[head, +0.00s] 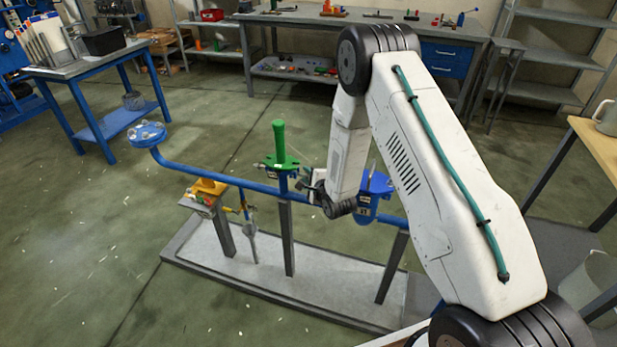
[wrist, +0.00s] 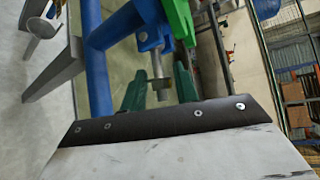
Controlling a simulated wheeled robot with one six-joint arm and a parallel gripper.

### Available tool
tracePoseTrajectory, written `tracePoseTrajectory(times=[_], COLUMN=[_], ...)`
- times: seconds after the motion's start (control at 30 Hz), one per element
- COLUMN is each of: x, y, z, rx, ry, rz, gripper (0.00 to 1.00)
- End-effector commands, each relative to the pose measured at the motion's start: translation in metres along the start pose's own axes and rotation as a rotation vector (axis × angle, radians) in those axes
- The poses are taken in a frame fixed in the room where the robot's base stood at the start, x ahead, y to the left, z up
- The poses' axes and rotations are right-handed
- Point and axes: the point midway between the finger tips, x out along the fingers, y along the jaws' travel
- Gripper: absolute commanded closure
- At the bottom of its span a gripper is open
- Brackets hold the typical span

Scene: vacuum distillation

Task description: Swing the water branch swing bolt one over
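The water branch is a blue pipe (head: 232,180) on grey posts, with a green-handled valve (head: 280,145) rising from it. In the wrist view a metal swing bolt (wrist: 159,78) with a nut at its end hangs from a blue lug (wrist: 151,38). Beside the lug is a green part (wrist: 181,20). My gripper (wrist: 161,88) has its two dark green fingers apart, one on each side of the bolt, with visible gaps. I cannot tell how deep the bolt sits between them.
A second blue fitting (head: 375,187) stands on the pipe just right of my wrist. A round blue flange (head: 149,133) ends the pipe at left. An orange-yellow tray (head: 209,187) sits on a small stand.

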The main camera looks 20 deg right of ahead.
Motion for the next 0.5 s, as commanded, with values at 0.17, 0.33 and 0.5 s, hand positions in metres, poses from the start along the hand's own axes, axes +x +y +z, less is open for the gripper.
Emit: tracePoseTrajectory(times=[0.17, 0.33, 0.5], x=[-0.0002, -0.0005, -0.0006], y=[0.0, -0.0007, -0.0033], z=[-0.0002, -0.0013, 0.0005], rx=[0.0, -0.004, -0.037], ry=[0.0, 0.004, 0.022], rz=[0.0, 0.004, 0.032], gripper=[1.0, 1.0, 1.0])
